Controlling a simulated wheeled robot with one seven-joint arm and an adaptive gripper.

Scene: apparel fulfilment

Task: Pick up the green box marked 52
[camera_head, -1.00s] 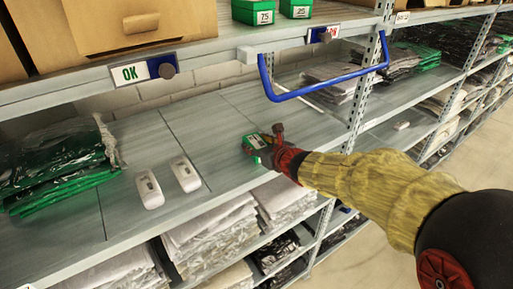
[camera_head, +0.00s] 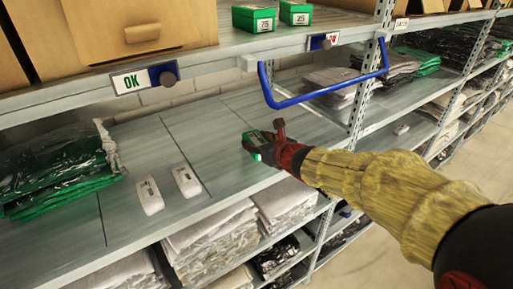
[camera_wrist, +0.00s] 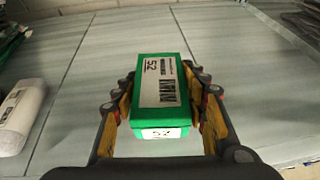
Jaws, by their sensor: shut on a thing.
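The green box marked 52 (camera_wrist: 160,110) has a white label on its top and another on its near end. In the wrist view it sits between the two fingers of my gripper (camera_wrist: 163,105), which touch its sides. My gripper is shut on it. In the head view my gripper (camera_head: 270,144) is over the middle shelf, and the green box (camera_head: 253,139) shows only partly, mostly hidden behind the fingers. I cannot tell whether the box touches the shelf.
Two white devices (camera_head: 150,195) (camera_head: 186,180) lie on the middle shelf (camera_head: 215,135) to the left. Bagged green garments (camera_head: 60,170) lie farther left. A blue bar (camera_head: 325,95) hangs above. Two other green boxes (camera_head: 254,18) (camera_head: 296,12) stand on the upper shelf.

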